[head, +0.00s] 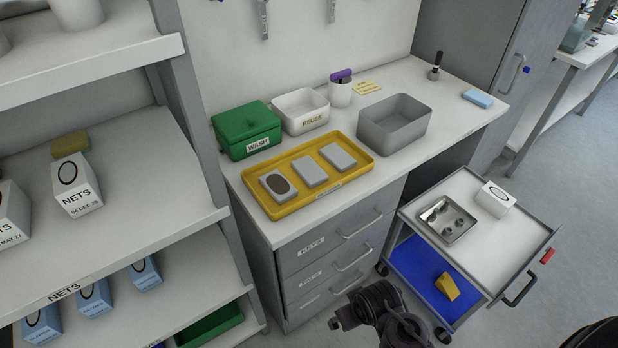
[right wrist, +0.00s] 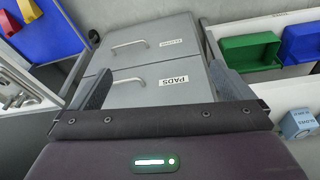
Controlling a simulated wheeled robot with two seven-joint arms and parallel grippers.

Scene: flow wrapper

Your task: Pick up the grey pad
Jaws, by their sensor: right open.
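Three grey pads lie side by side in a shallow yellow tray (head: 271,206) on the worktop. The left grey pad (head: 292,192) bears a dark oval patch on top. The middle pad (head: 310,172) and the right pad (head: 338,157) look plain. My right gripper (right wrist: 160,72) is open with nothing between its fingers; in the right wrist view it faces the drawer fronts, away from the pads. No pad shows in that view. A dark arm part of mine shows at the bottom of the head view. My left gripper is not in view.
A green WASH box (head: 246,127), white REUSE bin (head: 301,112) and grey bin (head: 394,124) stand behind the tray. Drawers (head: 340,245) lie below. A cart (head: 478,205) with a metal tray stands right; shelves (head: 130,190) with NETS boxes stand left.

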